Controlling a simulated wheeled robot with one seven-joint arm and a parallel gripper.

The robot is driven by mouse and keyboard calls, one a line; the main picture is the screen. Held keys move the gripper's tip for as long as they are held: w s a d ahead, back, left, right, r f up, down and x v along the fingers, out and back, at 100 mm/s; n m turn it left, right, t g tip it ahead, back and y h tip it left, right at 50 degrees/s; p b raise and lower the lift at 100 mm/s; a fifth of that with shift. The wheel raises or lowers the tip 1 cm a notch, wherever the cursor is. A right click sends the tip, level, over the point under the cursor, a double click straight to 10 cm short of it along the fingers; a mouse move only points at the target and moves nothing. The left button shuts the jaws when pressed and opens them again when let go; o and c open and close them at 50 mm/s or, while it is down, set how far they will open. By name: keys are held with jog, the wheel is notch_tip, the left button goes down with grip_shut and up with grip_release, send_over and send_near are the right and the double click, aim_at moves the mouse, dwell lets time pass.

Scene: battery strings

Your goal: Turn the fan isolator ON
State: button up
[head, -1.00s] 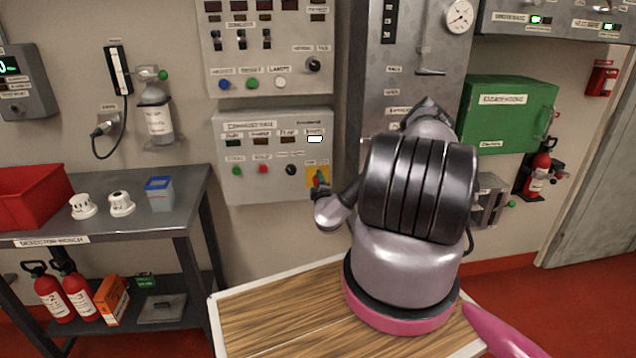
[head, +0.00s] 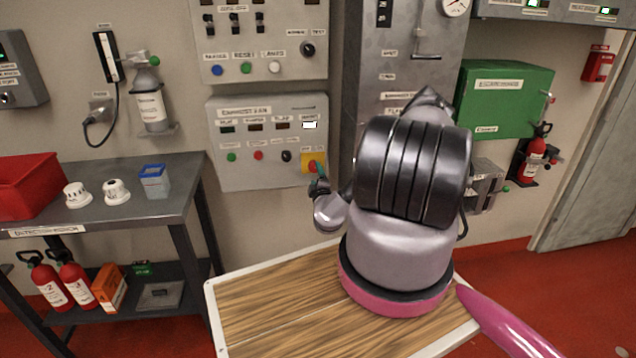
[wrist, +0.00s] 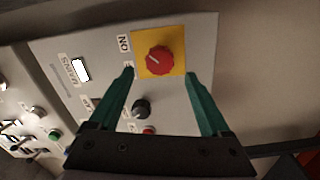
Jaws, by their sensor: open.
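The fan isolator is a red rotary knob (wrist: 159,60) on a yellow square plate (wrist: 176,38), at the lower right of the exhaust fan panel (head: 228,172). In the head view the knob (head: 312,166) is partly covered by my gripper. An "ON" label (wrist: 124,43) sits beside the plate in the wrist view. My gripper (wrist: 160,74) is open, its two green fingers on either side of the knob in the picture. The jaws hold nothing. Whether the fingertips reach the knob's depth I cannot tell. In the head view my gripper (head: 319,187) is just below the knob.
A black knob (wrist: 141,108) and small coloured buttons lie near the isolator on the same panel. A lit white indicator (head: 309,125) is above it. A grey cabinet (head: 385,75) stands right of the panel. A bench (head: 125,215) with detectors is at left.

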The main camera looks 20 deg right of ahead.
jog(key=shift+v, duration=2.05)
